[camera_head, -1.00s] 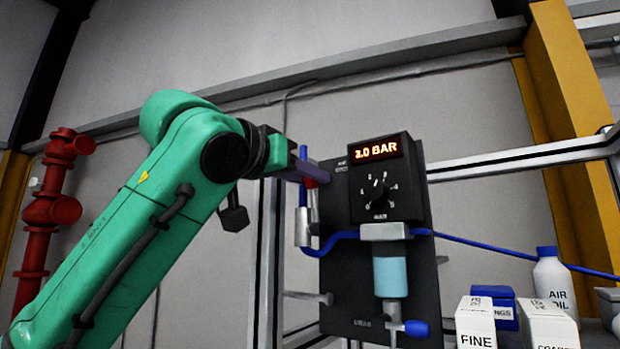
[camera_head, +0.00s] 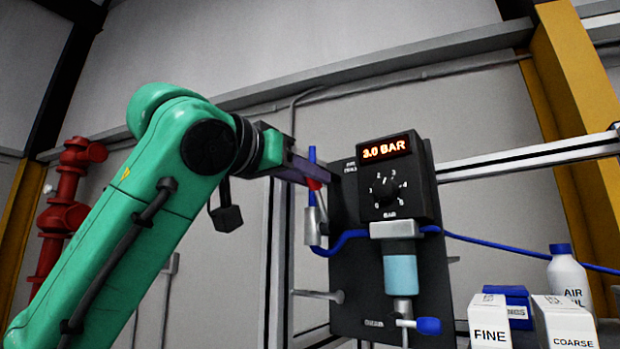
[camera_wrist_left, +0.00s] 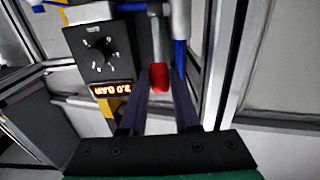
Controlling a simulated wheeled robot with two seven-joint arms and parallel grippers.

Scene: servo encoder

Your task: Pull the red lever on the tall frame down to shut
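The red lever (camera_head: 314,184) sits at the left edge of the dark regulator panel (camera_head: 350,275), above a grey metal valve body with a blue hose. My left gripper (camera_head: 308,170) reaches it from the left in the head view. In the left wrist view the red lever tip (camera_wrist_left: 160,80) lies between the two dark fingers of the left gripper (camera_wrist_left: 161,85). The fingers are close in on both sides of it and look shut on it. Part of the lever is hidden by the fingers in the head view. My right gripper is not in view.
A display reading 3.0 BAR (camera_head: 385,149) and a dial (camera_head: 385,190) are on the panel. White boxes marked FINE (camera_head: 489,325) and COARSE (camera_head: 565,325), a blue box (camera_head: 515,303) and an oil bottle (camera_head: 568,278) stand at lower right. Red pipework (camera_head: 65,210) is at left.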

